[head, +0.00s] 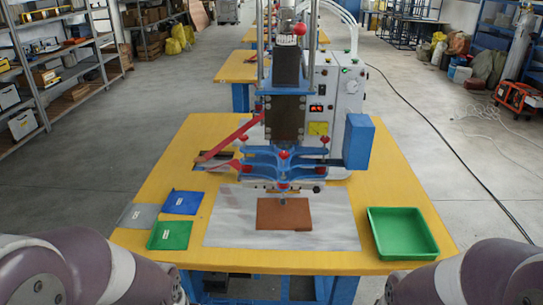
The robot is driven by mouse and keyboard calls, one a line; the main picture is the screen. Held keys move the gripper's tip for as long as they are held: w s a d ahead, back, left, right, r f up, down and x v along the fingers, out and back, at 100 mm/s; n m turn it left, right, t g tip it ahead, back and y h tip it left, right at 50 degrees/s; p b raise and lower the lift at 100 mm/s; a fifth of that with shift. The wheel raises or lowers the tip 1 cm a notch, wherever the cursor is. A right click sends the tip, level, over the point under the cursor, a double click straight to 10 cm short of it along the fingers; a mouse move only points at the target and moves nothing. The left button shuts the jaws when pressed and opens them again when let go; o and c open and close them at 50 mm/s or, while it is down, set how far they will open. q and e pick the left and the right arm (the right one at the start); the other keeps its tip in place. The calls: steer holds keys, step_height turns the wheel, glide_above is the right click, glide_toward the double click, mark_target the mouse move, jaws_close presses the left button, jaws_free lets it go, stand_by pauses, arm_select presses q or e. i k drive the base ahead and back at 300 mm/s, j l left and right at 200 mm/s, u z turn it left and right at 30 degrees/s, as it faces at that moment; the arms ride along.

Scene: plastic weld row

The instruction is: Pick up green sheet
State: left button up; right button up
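The green sheet (169,236) lies flat at the front left of the yellow table (207,136), with a small white label on it. It is just in front of a blue sheet (183,202) and to the right of a grey sheet (139,216). My two arms show only as links at the lower left and lower right corners. Neither gripper is in view, so I cannot see whether they hold anything. Nothing lies on top of the green sheet.
A welding press (285,110) with a control box stands in the table's middle. Below it a brown plate (284,214) lies on a pale mat (335,218). A green tray (402,235) is at the right, apparently empty. A red lever (233,134) sticks out leftward.

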mark_target(175, 235)
steer(key=i+j+u, duration=0.1)
steer(key=i+j, duration=0.3)
steer(key=j, duration=0.35)
steer(key=i+j+u, duration=0.1)
steer(key=i+j, duration=0.35)
steer(key=j, duration=0.25)
steer(key=i+j+u, duration=0.15)
steer(key=i+j, duration=0.3)
steer(key=j, duration=0.25)
steer(key=i+j+u, duration=0.1)
steer(key=i+j, duration=0.35)
steer(key=j, duration=0.15)
